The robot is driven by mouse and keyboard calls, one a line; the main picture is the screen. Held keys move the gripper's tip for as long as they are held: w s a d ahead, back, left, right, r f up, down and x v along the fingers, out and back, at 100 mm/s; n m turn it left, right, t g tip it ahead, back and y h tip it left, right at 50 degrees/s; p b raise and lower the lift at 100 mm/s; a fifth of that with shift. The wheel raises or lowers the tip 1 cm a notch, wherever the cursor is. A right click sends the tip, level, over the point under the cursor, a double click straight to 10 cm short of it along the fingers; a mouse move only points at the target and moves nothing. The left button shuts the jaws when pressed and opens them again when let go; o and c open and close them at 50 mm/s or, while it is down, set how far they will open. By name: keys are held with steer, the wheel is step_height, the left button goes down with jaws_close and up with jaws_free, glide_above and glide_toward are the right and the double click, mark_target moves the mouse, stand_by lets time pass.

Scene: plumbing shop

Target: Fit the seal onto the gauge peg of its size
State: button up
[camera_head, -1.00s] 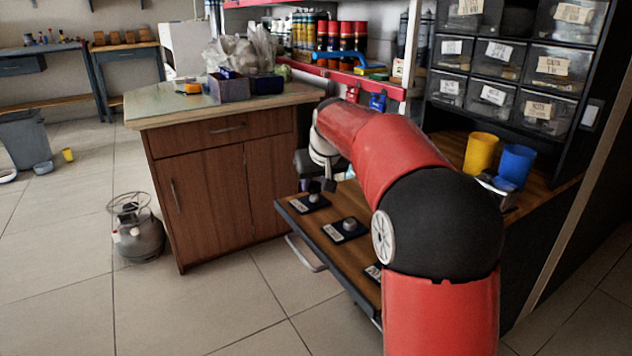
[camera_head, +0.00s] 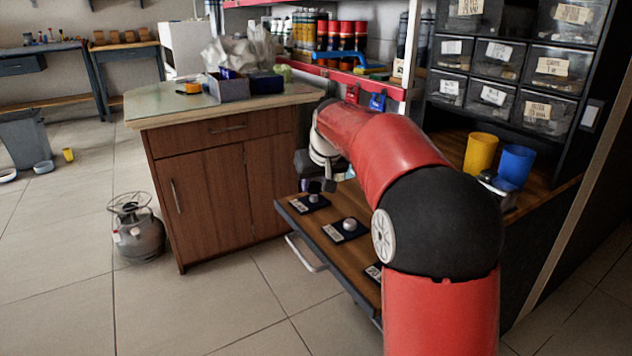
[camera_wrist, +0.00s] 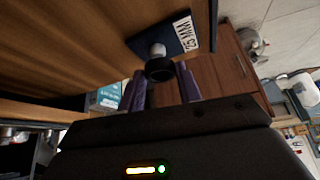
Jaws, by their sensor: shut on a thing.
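My gripper (camera_wrist: 160,85) has two purple fingers. It is shut on the seal (camera_wrist: 160,71), a small black ring at the fingertips. The seal is at the free end of a grey gauge peg (camera_wrist: 157,50); I cannot tell whether it is around the peg or just off it. The peg stands on a dark plate (camera_wrist: 176,38) with a white label that seems to read 25 MM. In the head view my gripper (camera_head: 319,187) is just above the far plate (camera_head: 322,204). A middle gauge peg (camera_head: 349,225) stands bare. A nearer plate (camera_head: 374,272) is mostly hidden by my arm.
The plates lie on a wooden board (camera_head: 330,258) with a metal handle. A wooden cabinet (camera_head: 215,190) stands close to its left. A yellow cup (camera_head: 480,153) and a blue cup (camera_head: 515,165) stand on the right. Open floor lies in front.

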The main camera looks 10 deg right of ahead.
steer(key=shift+r, duration=0.15)
steer(key=shift+r+p, duration=0.5)
steer(key=shift+p, duration=0.05)
steer(key=shift+r, duration=0.15)
stand_by(0.4)
stand_by(0.3)
steer(key=o, duration=0.7)
steer(key=shift+c, duration=0.2)
steer(key=shift+p, duration=0.3)
steer(key=p+v, duration=0.5)
steer(key=v, duration=0.6)
